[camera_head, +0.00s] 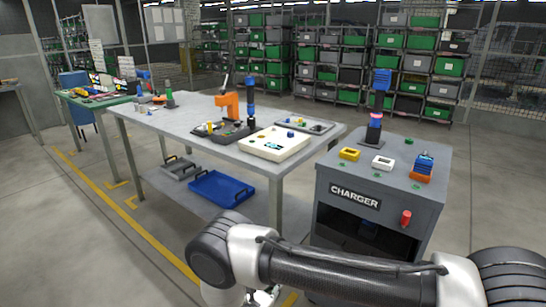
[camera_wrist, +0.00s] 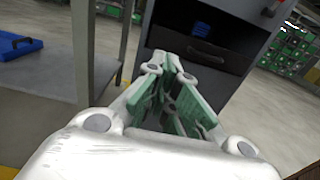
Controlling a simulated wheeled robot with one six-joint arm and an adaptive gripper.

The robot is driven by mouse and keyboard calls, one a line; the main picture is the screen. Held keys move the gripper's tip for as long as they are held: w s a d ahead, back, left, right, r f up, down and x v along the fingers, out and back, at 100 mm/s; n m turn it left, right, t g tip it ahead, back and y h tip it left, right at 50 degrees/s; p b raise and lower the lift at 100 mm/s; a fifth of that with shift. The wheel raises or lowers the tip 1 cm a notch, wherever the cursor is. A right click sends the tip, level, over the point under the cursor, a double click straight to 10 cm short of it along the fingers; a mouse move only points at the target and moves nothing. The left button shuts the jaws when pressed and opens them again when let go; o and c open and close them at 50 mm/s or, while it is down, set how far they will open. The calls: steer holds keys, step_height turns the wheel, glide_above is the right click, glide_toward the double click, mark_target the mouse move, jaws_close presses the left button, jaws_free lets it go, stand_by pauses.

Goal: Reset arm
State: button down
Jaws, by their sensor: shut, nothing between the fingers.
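My arm runs across the bottom right of the head view. My gripper shows in the wrist view (camera_wrist: 171,62), with white links and green pads, its fingertips together and nothing between them. It is in front of the grey charger cabinet, which shows in the head view (camera_head: 335,222) and in the wrist view (camera_wrist: 236,62). In the head view the gripper is mostly hidden, with only a small part at the bottom edge.
A long grey table (camera_head: 190,140) bears a white tray (camera_head: 250,146), a dark tray and an orange object (camera_head: 229,104). A blue crate (camera_head: 220,188) sits on its lower shelf. Open floor lies at left and right.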

steer(key=w+d+r+m+g+h, duration=0.15)
steer(key=d+r+m+g, duration=0.25)
steer(key=r, duration=0.5)
steer(key=w+d+r+m+g, duration=0.3)
steer(key=d+r+m+g, duration=0.1)
steer(key=r, duration=0.6)
steer(key=w+d+r+m+g+h, duration=0.1)
steer(key=w+d+r+m+g, duration=0.3)
steer(key=r, duration=0.5)
steer(key=s+d+r+m+g+y, duration=0.3)
steer(key=s+d+r+m+y, duration=0.3)
steer(key=d+r, duration=0.7)
steer(key=s+d+r+m+t+y, duration=0.1)
steer(key=s+d+r+m+y, duration=0.1)
steer(key=s, duration=0.5)
steer(key=s+d+r+m+t+y, duration=0.2)
steer(key=s+d+r+m+y, duration=0.1)
steer(key=s, duration=0.5)
steer(key=s+d+r+m+t+y, duration=0.1)
steer(key=s+d+r+m+y, duration=0.1)
steer(key=s+d+r+m, duration=0.2)
steer(key=s+r+m, duration=0.1)
steer(key=s, duration=0.2)
steer(key=shift+s+r+m+t, duration=0.25)
steer(key=shift+r+m+t, duration=0.05)
steer(key=shift+r+t, duration=0.1)
